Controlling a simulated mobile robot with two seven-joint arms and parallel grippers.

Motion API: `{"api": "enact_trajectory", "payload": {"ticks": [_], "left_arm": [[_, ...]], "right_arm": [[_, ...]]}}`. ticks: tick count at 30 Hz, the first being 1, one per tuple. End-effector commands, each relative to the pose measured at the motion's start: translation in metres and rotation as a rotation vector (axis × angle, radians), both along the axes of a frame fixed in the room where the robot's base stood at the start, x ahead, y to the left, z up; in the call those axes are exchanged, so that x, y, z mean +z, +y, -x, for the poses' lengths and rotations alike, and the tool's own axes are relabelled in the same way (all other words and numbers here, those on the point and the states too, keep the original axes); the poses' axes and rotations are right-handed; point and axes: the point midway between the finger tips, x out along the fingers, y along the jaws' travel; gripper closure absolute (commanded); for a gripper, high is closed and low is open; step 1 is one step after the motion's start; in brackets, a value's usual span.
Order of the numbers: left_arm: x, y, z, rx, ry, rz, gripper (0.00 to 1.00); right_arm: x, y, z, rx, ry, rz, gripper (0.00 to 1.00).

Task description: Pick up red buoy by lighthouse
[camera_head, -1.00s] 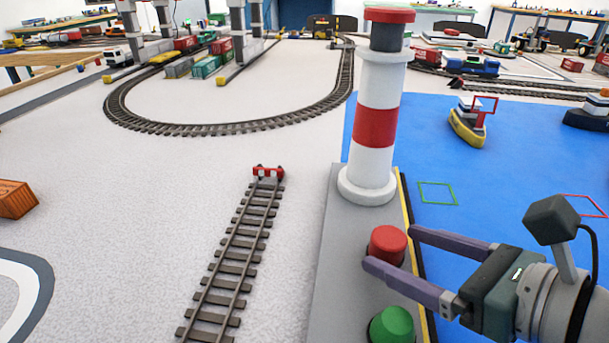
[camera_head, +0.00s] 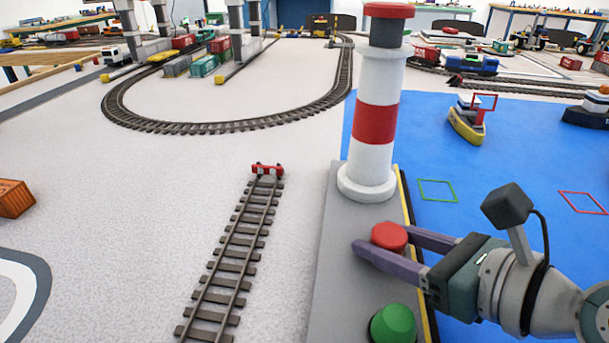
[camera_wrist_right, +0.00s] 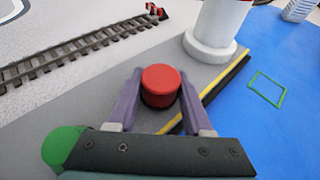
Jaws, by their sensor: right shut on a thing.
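The red buoy (camera_head: 389,236) stands on the grey quay (camera_head: 340,225), just in front of the red and white lighthouse (camera_head: 375,120). My right gripper (camera_head: 385,243) reaches in from the right, its purple fingers on either side of the buoy and shut on it. In the right wrist view the buoy (camera_wrist_right: 160,86) sits between the two fingers (camera_wrist_right: 160,100), and the lighthouse base (camera_wrist_right: 210,47) is beyond it. The buoy's lower part is partly hidden by the near finger in the head view. My left gripper is not in view.
A green buoy (camera_head: 393,324) stands on the quay close below my right gripper. A track (camera_head: 236,250) with a red buffer stop (camera_head: 267,170) runs left of the quay. Blue water (camera_head: 440,160) with a yellow boat (camera_head: 467,125) and outlined squares lies to the right.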

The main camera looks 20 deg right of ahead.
Motion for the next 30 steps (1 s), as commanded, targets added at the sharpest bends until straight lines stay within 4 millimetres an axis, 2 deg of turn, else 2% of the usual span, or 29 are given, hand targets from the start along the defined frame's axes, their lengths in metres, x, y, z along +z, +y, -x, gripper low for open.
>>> {"api": "enact_trajectory", "payload": {"ticks": [1,7,15,20,25,30], "left_arm": [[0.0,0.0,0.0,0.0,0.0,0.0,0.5],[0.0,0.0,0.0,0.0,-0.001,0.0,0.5],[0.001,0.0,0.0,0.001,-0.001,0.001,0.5],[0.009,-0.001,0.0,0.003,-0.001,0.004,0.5],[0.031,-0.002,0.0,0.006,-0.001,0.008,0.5],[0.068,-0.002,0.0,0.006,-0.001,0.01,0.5]], "right_arm": [[0.0,0.0,0.0,0.0,0.0,0.0,0.78],[0.0,0.0,0.0,0.0,0.0,0.0,1.0],[0.001,0.0,0.0,0.0,0.0,0.0,1.0],[0.011,0.0,0.0,0.0,-0.001,-0.001,1.0],[0.04,0.0,0.0,-0.002,-0.001,-0.003,1.0],[0.091,0.0,0.0,-0.003,-0.003,-0.003,1.0]]}}
